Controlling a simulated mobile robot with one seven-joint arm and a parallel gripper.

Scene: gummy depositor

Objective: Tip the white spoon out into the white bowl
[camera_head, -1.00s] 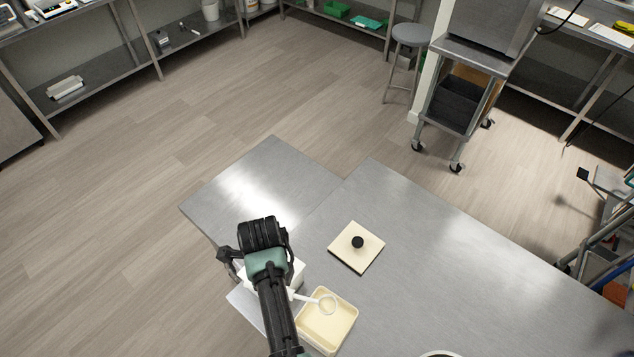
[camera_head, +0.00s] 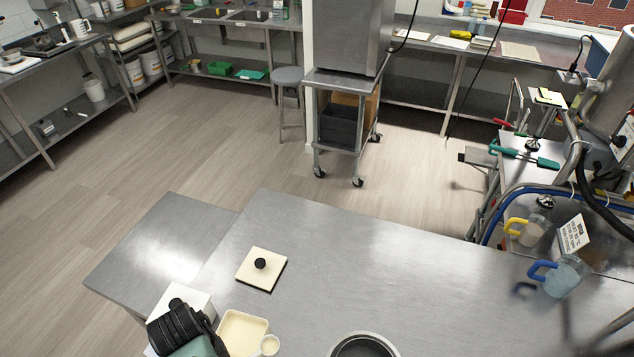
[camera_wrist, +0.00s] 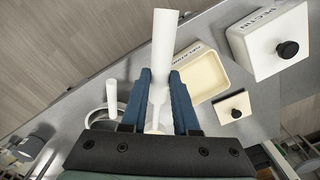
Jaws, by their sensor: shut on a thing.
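My gripper is shut on the white spoon, seen best in the wrist view, where its dark blue fingers (camera_wrist: 160,100) close around the white handle (camera_wrist: 165,45). In the head view the spoon's round scoop (camera_head: 270,345) sits at the right edge of a cream tub. Its inside looks pale cream; I cannot tell how much powder it holds. A round vessel (camera_head: 345,340) with a pale rim and dark inside is cut off at the bottom edge. I cannot tell whether it is the white bowl. In the wrist view, a round rim (camera_wrist: 92,117) with a white handle beside it shows left of the fingers.
The open cream tub (camera_head: 222,331), marked gelatin, stands beside my arm. Its square lid (camera_head: 250,275) with a black knob lies behind it. A closed pectin box (camera_wrist: 262,62) shows in the wrist view. Jugs (camera_head: 560,278) stand at right. The steel table's middle (camera_head: 380,270) is clear.

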